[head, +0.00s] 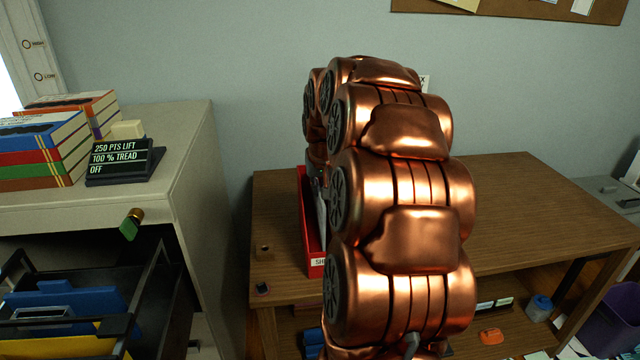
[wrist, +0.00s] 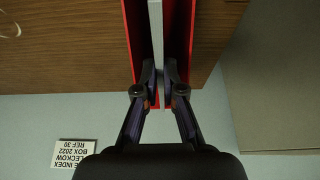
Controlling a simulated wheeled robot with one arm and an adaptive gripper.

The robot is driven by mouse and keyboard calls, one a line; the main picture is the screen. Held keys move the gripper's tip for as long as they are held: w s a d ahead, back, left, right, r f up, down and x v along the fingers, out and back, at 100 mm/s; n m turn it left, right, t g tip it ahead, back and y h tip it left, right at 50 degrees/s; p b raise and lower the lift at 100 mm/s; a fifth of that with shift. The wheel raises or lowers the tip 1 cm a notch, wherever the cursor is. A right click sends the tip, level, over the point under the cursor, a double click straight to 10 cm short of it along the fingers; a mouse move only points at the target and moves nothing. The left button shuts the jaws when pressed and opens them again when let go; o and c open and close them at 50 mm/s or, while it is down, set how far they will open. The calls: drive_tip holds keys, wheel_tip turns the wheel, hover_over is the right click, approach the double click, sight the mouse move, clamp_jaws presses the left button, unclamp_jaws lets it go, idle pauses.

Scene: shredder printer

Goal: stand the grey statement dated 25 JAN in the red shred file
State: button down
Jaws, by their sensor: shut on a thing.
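The red shred file (head: 311,240) stands on the wooden desk, partly hidden behind my copper arm; its front label is cut off to "SH". In the wrist view its two red walls (wrist: 136,30) flank my gripper (wrist: 160,82). My gripper is shut on a thin pale grey sheet (wrist: 155,35), seen nearly edge-on between the red walls. A pale sheet edge (head: 320,205) also shows in the file in the head view. No date can be read on the sheet, and its lower edge is hidden.
The wooden desk (head: 530,205) is clear on the right. A grey cabinet (head: 185,150) with books (head: 40,150) and a small display sign (head: 122,160) stands at left, above an open drawer of folders (head: 60,310). A wall label (wrist: 77,152) shows in the wrist view.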

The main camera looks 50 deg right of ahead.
sight(320, 205)
drive_tip(key=shift+f+b, duration=1.25)
drive_tip(key=shift+f, duration=1.65)
drive_tip(key=c, duration=1.2)
unclamp_jaws()
drive_tip(key=shift+r, duration=0.15)
drive_tip(key=shift+r+p, duration=1)
drive_tip(key=shift+r, duration=2.8)
